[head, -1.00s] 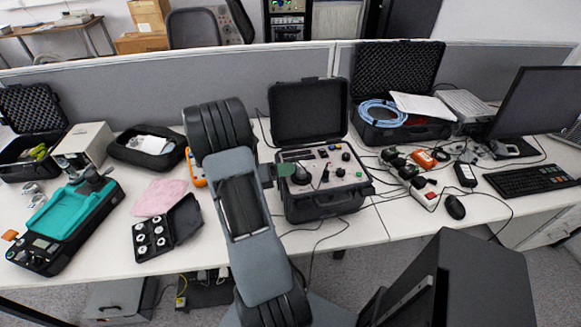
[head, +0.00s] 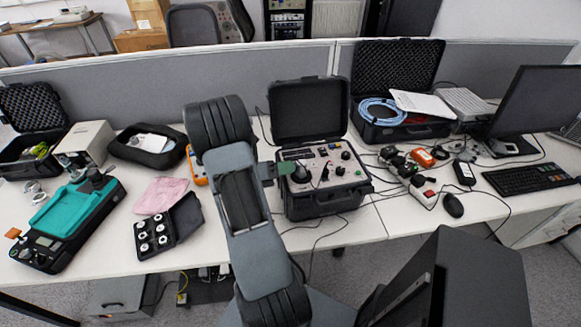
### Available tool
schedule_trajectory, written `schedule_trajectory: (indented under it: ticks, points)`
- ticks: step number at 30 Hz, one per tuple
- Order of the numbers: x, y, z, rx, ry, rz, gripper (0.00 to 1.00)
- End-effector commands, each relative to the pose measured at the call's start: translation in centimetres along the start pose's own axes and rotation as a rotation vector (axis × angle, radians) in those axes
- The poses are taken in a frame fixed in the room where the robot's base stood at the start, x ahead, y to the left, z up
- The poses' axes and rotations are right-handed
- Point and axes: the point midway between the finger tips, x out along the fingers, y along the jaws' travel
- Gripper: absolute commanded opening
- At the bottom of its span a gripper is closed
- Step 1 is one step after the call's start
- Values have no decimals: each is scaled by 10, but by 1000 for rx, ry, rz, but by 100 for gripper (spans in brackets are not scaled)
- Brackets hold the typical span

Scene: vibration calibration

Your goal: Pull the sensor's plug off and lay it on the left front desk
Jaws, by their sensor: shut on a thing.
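The open black case (head: 330,203) with the calibrator panel stands in the middle of the desk. A dark, rounded piece that looks like the sensor (head: 300,175) sits at the panel's left side. My gripper (head: 287,169) shows only as a small green and dark end beside it, mostly hidden behind my arm. It is shut at the sensor, on what I take to be its plug. The plug itself is too small and covered to make out. I cannot tell whether it is still seated. The left front desk (head: 108,279) has a bare strip along its front edge.
A teal-topped device (head: 72,208), a small black case with round pieces (head: 168,232) and a pink cloth (head: 160,195) occupy the left desk. Cables trail right of the panel towards a power strip (head: 425,192). A monitor (head: 538,98) and keyboard (head: 530,178) stand at the right.

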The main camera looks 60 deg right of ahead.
Motion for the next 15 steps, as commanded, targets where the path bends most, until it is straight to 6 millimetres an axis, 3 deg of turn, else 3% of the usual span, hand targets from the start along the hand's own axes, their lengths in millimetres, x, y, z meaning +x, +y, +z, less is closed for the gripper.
schedule_trajectory:
  ticks: [15]
  points:
    - [0, -1, 1, -55, -1, 0, 0]
